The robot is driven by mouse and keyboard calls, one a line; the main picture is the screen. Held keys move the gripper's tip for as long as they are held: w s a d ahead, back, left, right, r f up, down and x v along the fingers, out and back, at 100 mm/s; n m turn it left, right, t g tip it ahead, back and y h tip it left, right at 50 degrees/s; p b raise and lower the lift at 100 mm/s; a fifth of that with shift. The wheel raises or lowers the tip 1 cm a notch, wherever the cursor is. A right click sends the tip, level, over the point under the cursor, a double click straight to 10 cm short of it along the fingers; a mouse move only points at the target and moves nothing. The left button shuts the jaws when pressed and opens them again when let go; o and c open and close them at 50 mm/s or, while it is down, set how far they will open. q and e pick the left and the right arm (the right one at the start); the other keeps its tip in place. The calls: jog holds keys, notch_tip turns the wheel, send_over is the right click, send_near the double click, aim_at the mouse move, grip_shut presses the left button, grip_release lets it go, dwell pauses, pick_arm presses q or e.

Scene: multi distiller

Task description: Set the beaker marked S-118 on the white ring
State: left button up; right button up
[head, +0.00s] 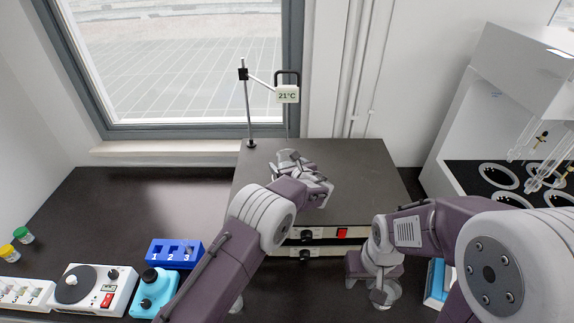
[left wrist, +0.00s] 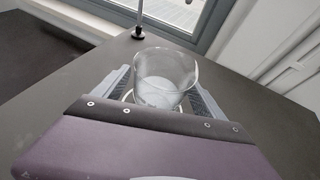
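A clear glass beaker (left wrist: 165,68) stands between the two fingers of my left gripper (left wrist: 163,88) in the left wrist view. The fingers lie against both its sides. No S-118 mark is readable on it. In the head view my left gripper (head: 292,158) is over the dark top of the hotplate (head: 350,190), near its back.
A thermometer stand (head: 248,105) with a 21°C display (head: 288,94) rises at the plate's back. A blue numbered rack (head: 160,252), a teal device (head: 152,295) and a white stirrer (head: 115,290) stand left. A white distiller (head: 480,120) stands right. The back-left table is clear.

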pick_arm(q)
jog(key=shift+s, duration=0.15)
jog(key=b+v, duration=0.2)
jog(key=v, duration=0.6)
jog(key=shift+d, duration=0.1)
jog(key=shift+s+d+r, duration=0.1)
jog(key=shift+s+r, duration=0.15)
jog(key=shift+s, duration=0.1)
